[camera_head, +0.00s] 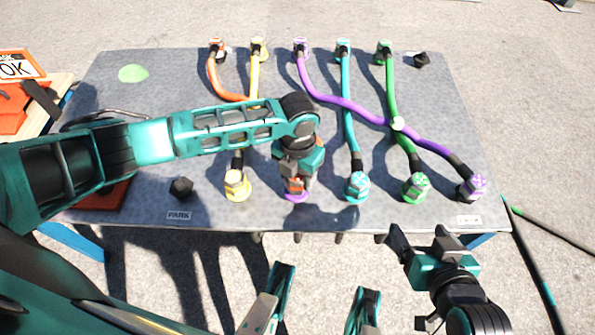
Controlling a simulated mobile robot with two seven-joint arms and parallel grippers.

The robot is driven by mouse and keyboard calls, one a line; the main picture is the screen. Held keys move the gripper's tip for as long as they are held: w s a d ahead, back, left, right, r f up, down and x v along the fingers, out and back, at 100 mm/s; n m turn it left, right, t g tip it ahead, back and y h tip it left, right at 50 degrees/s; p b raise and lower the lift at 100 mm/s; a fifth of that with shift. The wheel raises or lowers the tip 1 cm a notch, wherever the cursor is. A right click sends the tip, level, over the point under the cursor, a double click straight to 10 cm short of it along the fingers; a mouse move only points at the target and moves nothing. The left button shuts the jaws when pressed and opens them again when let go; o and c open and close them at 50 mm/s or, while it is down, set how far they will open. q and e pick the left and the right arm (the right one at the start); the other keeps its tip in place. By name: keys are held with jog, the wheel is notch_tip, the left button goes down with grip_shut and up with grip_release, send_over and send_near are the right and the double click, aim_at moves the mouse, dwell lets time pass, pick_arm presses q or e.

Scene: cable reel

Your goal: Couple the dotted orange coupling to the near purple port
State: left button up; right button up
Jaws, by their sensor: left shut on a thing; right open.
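My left gripper (297,183) reaches over the board and points down, shut on the orange coupling (294,184). Only small orange patches of the coupling show between the fingers; its dots cannot be made out. It is right over the near purple port (296,197), whose purple ring shows just below it. I cannot tell whether the coupling is fully seated. The orange cable (214,75) runs from the far orange coupling (216,46) and passes out of sight behind my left arm. My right gripper (418,240) is open and empty at the board's front edge.
Along the near row stand yellow (236,183), cyan (357,185), green (415,186) and purple (472,187) couplings. The purple cable (345,103) crosses the green one. A black plug (181,187) stands by the PARK label (180,215). The grey board (440,90) has free room at the right.

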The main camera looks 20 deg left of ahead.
pick_arm(q)
jog(key=shift+f+b, duration=0.35)
jog(key=shift+f, duration=0.15)
pick_arm(e)
jog(key=shift+f, duration=0.3)
pick_arm(q)
jog(key=o, duration=1.2)
jog(key=shift+o, duration=0.2)
notch_tip(320, 180, up, 12)
jog(key=p, duration=0.4)
jog(key=shift+f+p, duration=0.2)
jog(key=shift+p, duration=0.1)
jog(key=shift+r, duration=0.7)
pick_arm(e)
jog(key=shift+s+d+r+h, duration=0.2)
jog(key=shift+d+r, duration=0.2)
jog(key=shift+r, duration=0.2)
jog(key=shift+s+d+r+h, duration=0.15)
jog(key=shift+d+r, duration=0.2)
jog(key=shift+r, duration=0.2)
